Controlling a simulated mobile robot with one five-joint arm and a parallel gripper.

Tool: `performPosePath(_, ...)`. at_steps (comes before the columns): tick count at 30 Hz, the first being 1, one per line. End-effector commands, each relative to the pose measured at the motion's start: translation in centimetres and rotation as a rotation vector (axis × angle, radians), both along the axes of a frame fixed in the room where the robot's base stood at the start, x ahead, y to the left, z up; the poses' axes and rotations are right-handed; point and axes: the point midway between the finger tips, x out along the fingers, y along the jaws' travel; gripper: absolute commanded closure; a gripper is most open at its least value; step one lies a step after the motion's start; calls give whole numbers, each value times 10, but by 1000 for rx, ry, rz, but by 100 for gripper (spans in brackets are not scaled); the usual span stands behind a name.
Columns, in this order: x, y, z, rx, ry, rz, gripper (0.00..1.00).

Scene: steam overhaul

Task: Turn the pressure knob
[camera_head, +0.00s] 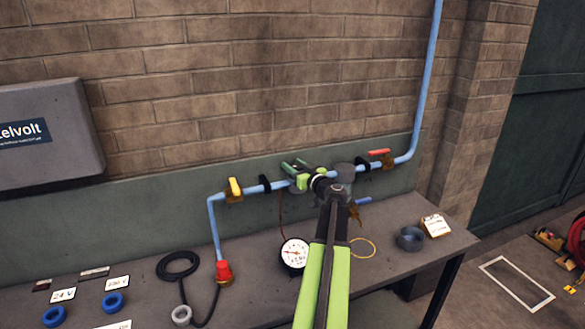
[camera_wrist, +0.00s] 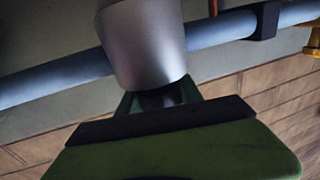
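In the wrist view a smooth grey metal cylinder (camera_wrist: 145,45), apparently the same knob, stands in front of the pipe. My gripper (camera_wrist: 158,101) shows as green and black parts close to the cylinder's end.
The blue pipe (camera_head: 213,222) runs along the wall, with a yellow-handled valve (camera_head: 235,187) left and a red-handled valve (camera_head: 379,152) right. A white gauge (camera_head: 294,253), a red-topped fitting (camera_head: 223,272) and a dark ring (camera_head: 410,238) are on the grey bench (camera_head: 150,248).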

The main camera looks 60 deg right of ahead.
Motion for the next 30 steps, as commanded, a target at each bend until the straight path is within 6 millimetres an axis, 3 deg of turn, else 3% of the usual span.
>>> performPosePath(1,0,0,0,0,0,1,74)
performPosePath(6,0,0,0,0,0,1,96)
performPosePath(7,-1,19,0,0,0,4,98)
performPosePath(9,1,7,0,0,0,4,97)
performPosePath(17,2,2,0,1,0,-51,97)
performPosePath(30,-3,-4,0,1,0,-397,98)
